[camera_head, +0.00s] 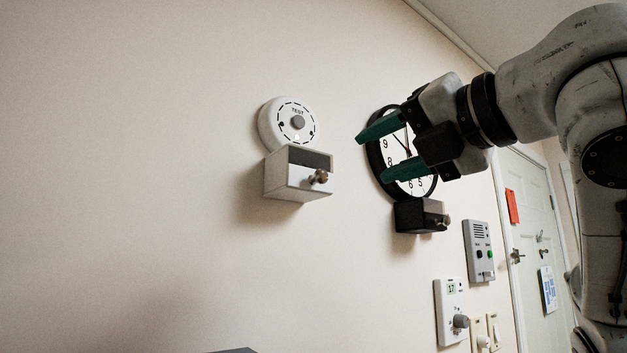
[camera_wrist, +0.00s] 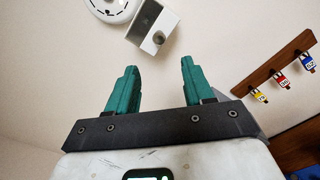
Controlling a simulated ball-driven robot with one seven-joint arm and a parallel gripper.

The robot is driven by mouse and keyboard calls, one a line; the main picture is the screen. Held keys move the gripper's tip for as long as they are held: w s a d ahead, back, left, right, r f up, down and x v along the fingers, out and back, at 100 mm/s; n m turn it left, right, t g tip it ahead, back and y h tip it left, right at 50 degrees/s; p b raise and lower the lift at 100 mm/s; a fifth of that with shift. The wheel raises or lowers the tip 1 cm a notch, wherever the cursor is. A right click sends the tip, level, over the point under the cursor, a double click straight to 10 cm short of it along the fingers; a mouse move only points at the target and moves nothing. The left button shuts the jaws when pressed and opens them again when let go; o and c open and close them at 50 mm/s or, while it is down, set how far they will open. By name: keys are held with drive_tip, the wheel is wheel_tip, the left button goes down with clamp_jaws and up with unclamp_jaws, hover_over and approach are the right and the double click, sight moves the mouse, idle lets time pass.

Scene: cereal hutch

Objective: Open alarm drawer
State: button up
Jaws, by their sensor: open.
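A round white alarm (camera_head: 289,124) marked TEST is on the wall in the head view. Right under it is a small white and grey drawer box (camera_head: 290,178) with a round metal knob (camera_head: 319,177) on its front. The drawer looks shut. In the wrist view, the alarm (camera_wrist: 108,8) is at the top edge, and the drawer box (camera_wrist: 151,22) with its knob (camera_wrist: 158,38) lies beyond the fingertips. My gripper (camera_head: 380,150) is open and empty, with green fingers, to the right of the alarm drawer and apart from it. It also shows in the wrist view (camera_wrist: 157,78).
A wall clock (camera_head: 374,154) hangs behind my gripper, partly hidden, with a dark drawer box (camera_head: 410,217) under it. An intercom (camera_head: 478,250), a thermostat (camera_head: 449,300) and a door (camera_head: 540,240) are farther right. A wooden key rack (camera_wrist: 275,72) shows at the wrist view's right. The wall left of the alarm is bare.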

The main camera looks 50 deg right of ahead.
sight(325, 175)
drive_tip(key=p+x, duration=0.2)
drive_tip(key=x, duration=0.9)
clamp_jaws()
idle(0.3)
